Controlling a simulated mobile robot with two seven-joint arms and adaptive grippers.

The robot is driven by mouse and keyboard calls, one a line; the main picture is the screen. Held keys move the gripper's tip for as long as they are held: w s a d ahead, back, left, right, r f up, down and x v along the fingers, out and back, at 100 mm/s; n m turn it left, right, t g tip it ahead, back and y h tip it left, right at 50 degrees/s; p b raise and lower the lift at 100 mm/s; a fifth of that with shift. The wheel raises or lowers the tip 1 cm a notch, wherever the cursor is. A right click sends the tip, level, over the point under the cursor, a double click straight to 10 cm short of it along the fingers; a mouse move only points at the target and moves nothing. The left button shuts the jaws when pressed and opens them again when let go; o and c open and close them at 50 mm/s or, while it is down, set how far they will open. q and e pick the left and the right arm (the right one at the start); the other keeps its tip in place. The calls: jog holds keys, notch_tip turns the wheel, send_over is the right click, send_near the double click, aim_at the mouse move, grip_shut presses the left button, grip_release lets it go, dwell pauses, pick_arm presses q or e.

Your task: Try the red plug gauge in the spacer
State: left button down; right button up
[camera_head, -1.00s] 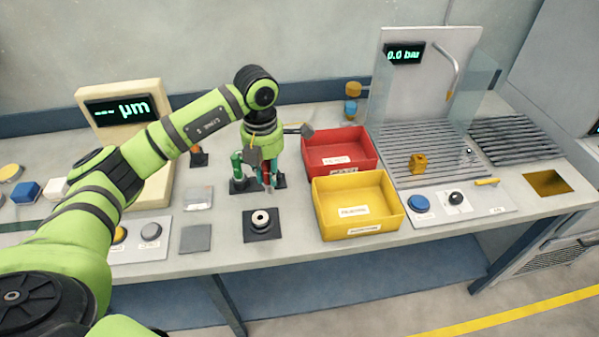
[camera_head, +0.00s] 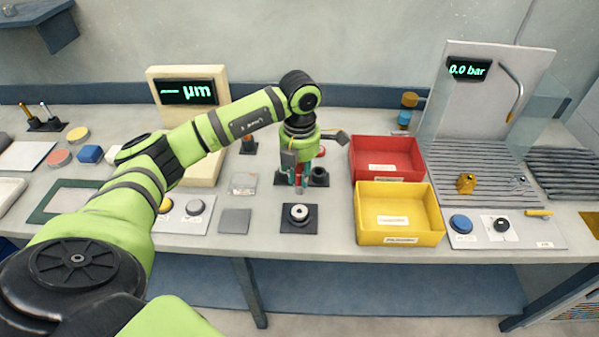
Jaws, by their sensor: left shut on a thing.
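My left gripper (camera_head: 298,181) points down over the bench and is shut on a slim red thing, which looks like the red plug gauge (camera_head: 299,184); the fingers hide much of it. The spacer (camera_head: 299,212), a pale metal ring with a dark central hole, lies on a square black pad (camera_head: 299,227) just in front of and below the gripper. The gauge appears apart from the spacer. Black gauge holders (camera_head: 319,178) stand behind the gripper, partly hidden by it. My right gripper is not in view.
A yellow bin (camera_head: 398,232) and a red bin (camera_head: 386,158) stand to the right. A grey square plate (camera_head: 235,221) and a small clear box (camera_head: 243,183) lie left of the pad. A display unit (camera_head: 187,92) stands behind my arm. The bench's front edge is close to the pad.

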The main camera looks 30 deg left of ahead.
aim_at(299, 193)
pick_arm(q)
notch_tip(299, 193, down, 3)
jog(key=shift+f+b, duration=0.1)
jog(key=shift+b, duration=1)
notch_tip(299, 193, down, 3)
jog(key=b, duration=0.2)
jog(key=shift+b, duration=0.3)
jog(key=shift+f+b, duration=0.3)
jog(key=shift+f, duration=0.2)
jog(key=shift+f+b, duration=0.25)
jog(key=shift+b, duration=0.05)
